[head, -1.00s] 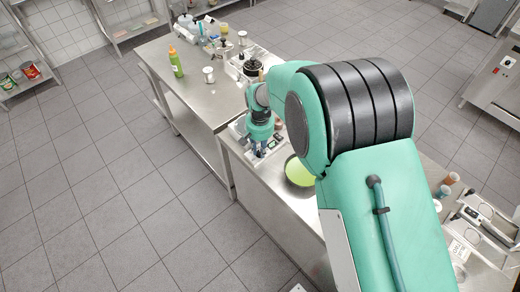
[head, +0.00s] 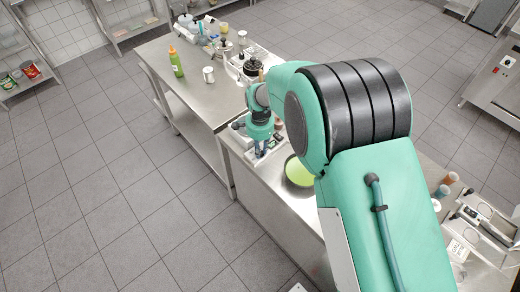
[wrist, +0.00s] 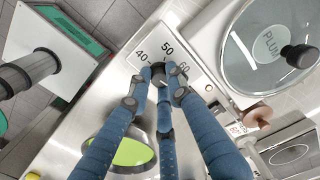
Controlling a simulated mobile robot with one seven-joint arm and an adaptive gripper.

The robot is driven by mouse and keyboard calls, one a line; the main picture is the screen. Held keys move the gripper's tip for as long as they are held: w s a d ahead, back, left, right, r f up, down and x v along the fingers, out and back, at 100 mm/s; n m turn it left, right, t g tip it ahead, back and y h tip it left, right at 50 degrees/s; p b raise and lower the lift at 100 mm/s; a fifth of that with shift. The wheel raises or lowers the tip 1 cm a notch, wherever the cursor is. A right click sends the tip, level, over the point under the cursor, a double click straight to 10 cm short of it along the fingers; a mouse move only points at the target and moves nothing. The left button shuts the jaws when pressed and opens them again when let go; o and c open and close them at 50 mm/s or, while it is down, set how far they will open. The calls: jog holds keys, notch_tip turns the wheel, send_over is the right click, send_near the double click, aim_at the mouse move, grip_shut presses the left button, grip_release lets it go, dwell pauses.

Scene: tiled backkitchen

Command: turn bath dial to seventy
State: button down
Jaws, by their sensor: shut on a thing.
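In the wrist view a small black dial (wrist: 158,74) stands on a light plate (wrist: 182,55) printed with 40, 50 and 60. My gripper (wrist: 160,88) has blue fingers with grey joints, and its tips are closed around the dial. The fingers cover much of the dial and the lower part of its scale. A small white mark shows beside the fingertips, but I cannot tell which number the dial points to. No 70 is visible. In the head view my gripper (head: 262,148) is low over the counter, and the dial is hidden there.
A glass-lidded round pan labelled PLUM (wrist: 268,45) stands right of the dial plate in the wrist view. A green-bottomed bowl (head: 299,171) lies near my gripper. A green bottle (head: 176,63) and a metal canister (head: 208,75) stand on the steel table (head: 190,98) beyond.

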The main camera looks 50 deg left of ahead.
jog(key=shift+r+m, duration=0.1)
jog(key=shift+m, duration=0.5)
jog(key=c, duration=1.6)
grip_release()
notch_tip(320, 180, up, 12)
jog(key=shift+f, duration=0.1)
jog(key=shift+w, duration=0.1)
